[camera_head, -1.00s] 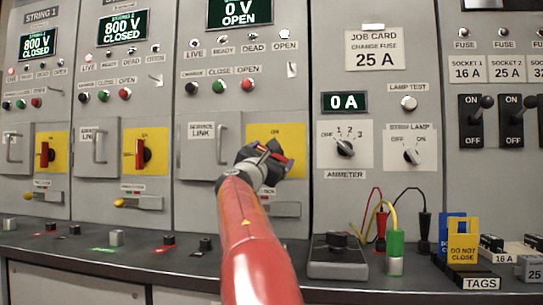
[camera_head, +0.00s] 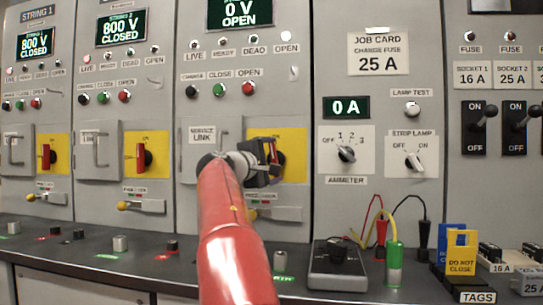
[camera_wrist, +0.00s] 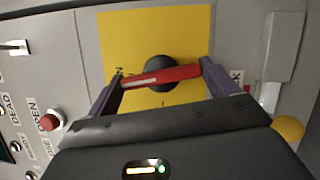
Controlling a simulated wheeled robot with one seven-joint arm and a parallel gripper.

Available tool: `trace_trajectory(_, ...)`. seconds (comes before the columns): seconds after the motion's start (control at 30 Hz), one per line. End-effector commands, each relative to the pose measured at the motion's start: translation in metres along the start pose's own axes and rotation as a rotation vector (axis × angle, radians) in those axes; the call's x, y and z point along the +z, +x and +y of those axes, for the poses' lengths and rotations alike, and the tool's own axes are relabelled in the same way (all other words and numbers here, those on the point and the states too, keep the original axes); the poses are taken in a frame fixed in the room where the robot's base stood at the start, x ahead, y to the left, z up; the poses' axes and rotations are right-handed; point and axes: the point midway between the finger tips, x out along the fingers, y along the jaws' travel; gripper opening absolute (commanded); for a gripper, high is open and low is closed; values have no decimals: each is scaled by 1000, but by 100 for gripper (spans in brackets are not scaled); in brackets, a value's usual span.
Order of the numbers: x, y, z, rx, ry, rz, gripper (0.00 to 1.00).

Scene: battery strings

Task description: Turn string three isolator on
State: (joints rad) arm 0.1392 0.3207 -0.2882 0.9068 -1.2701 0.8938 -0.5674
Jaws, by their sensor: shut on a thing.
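The string three isolator has a red handle (camera_head: 274,152) on a black hub (camera_wrist: 160,72) and yellow plate (camera_head: 294,142), in the third panel. My gripper (camera_head: 272,158) is in front of the plate, shut on the red handle. In the wrist view my gripper (camera_wrist: 160,80) has one finger at each end of the handle (camera_wrist: 184,74). There the handle lies nearly across the picture, its left end by a partly hidden label. In the head view it looks near upright, largely hidden by my gripper. The display above (camera_head: 240,12) reads 0 V OPEN.
The string one (camera_head: 46,157) and string two (camera_head: 141,157) isolator handles stand upright; their displays read 800 V CLOSED. A service link door (camera_head: 203,140) is left of my gripper, a yellow-ended lever (camera_wrist: 288,128) below the plate. The bench holds a meter box (camera_head: 337,268) and tags.

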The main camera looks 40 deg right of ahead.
Motion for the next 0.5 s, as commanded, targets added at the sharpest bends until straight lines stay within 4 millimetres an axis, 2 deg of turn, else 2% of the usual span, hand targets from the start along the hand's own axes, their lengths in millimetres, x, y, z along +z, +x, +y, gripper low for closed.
trace_trajectory(0.2,0,0,1,-47,107,-1,64)
trace_trajectory(0.5,0,0,0,-74,174,-1,64)
